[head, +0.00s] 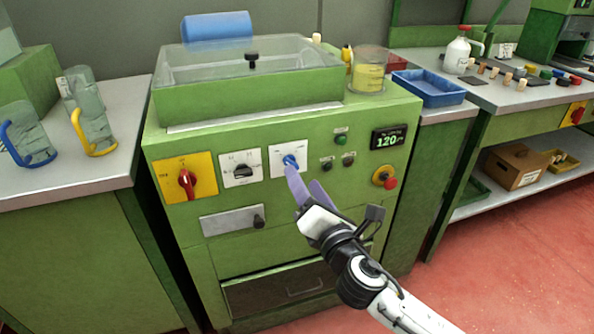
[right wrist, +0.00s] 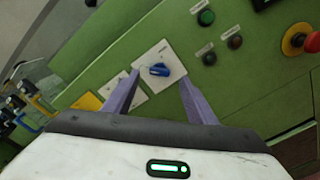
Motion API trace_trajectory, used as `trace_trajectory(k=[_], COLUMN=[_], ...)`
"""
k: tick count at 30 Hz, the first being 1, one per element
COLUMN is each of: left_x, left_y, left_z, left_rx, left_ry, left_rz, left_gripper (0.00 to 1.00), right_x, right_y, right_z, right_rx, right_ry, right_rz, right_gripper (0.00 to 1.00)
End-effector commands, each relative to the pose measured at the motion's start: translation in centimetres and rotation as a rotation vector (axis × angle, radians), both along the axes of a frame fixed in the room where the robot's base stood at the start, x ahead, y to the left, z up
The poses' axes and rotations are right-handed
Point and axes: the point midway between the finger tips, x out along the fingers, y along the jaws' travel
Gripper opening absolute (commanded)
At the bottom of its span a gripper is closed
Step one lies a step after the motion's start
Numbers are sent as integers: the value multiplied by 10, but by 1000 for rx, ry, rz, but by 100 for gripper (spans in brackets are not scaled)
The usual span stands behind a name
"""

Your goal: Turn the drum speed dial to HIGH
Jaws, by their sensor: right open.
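The blue dial (head: 290,160) sits on a white plate (head: 279,168) on the front of the green machine (head: 240,240). My right gripper (head: 305,182) is open just in front of and below this plate. In the right wrist view the blue dial (right wrist: 159,70) lies between the two spread purple fingers (right wrist: 158,95), a little beyond their tips, with no contact that I can make out. The lettering around the dial is too small to read. My left gripper is not in the head view.
Left of the blue dial are a black knob (head: 243,170) and a red rotary switch (head: 187,180) on a yellow plate. To the right are a green button (head: 341,141), a display (head: 389,138) reading 120 and a red stop button (head: 389,183). A handle (head: 258,221) sticks out below.

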Motion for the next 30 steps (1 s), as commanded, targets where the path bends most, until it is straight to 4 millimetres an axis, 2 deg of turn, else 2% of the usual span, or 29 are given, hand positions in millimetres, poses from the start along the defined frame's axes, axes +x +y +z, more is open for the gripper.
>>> trace_trajectory(k=[3,9,14,21,23,28,29,30], left_x=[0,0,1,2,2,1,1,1], left_y=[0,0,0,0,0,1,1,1], left_z=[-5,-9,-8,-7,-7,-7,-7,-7], left_rx=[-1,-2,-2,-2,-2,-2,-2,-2], left_ry=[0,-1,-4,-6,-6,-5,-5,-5], left_rz=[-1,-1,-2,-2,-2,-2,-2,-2], left_gripper=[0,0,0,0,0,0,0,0], right_x=[23,47,55,56,56,56,56,55], right_y=[7,16,18,18,18,18,18,18], right_z=[-1,-1,0,0,0,0,0,0], right_rx=[2,4,4,4,4,4,4,4], right_ry=[-1,1,1,3,3,3,3,3], right_rz=[-1,0,0,0,0,0,0,0], right_gripper=[52,52,52,52,43,14,10,10])
